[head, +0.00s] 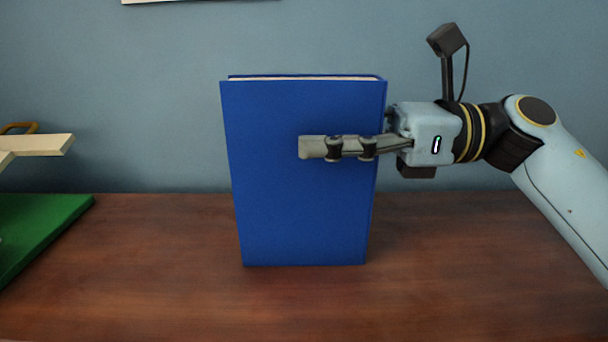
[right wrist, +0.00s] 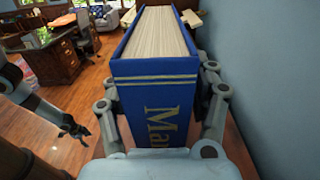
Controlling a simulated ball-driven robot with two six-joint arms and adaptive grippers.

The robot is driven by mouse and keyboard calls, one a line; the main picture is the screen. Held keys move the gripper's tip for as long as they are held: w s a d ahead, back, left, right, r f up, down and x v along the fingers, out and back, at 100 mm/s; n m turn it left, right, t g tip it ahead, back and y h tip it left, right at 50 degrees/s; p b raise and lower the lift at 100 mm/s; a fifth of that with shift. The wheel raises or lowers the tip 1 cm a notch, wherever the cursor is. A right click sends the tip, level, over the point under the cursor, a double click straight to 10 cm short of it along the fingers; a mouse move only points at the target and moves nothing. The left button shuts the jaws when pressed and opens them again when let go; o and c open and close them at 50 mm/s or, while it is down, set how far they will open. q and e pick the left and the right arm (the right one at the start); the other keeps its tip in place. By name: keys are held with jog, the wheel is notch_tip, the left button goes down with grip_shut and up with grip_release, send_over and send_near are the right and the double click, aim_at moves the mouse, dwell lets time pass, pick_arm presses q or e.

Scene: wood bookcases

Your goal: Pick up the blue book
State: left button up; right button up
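The blue book (head: 300,210) stands upright in the middle of the head view, with its broad front cover facing me. My right gripper (head: 312,147) reaches it from the right at upper mid-height, one finger flat across the front cover. In the right wrist view the book (right wrist: 152,68) shows its spine with gold lettering and its page tops, between the two fingers. The gripper looks shut on it; the fingertips are hidden there. I cannot tell whether the book's bottom touches the wood. My left gripper (right wrist: 82,132) shows small and dark at the left of the wrist view.
The brown wooden top (head: 165,285) is clear around the book. A green flat object (head: 40,225) and a pale wooden piece (head: 40,145) are at the left edge. A blue-grey wall (head: 170,110) is behind. A dark desk (right wrist: 45,55) stands across the room.

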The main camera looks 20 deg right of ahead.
grip_shut()
jog(key=shift+r, duration=0.15)
dwell(0.4)
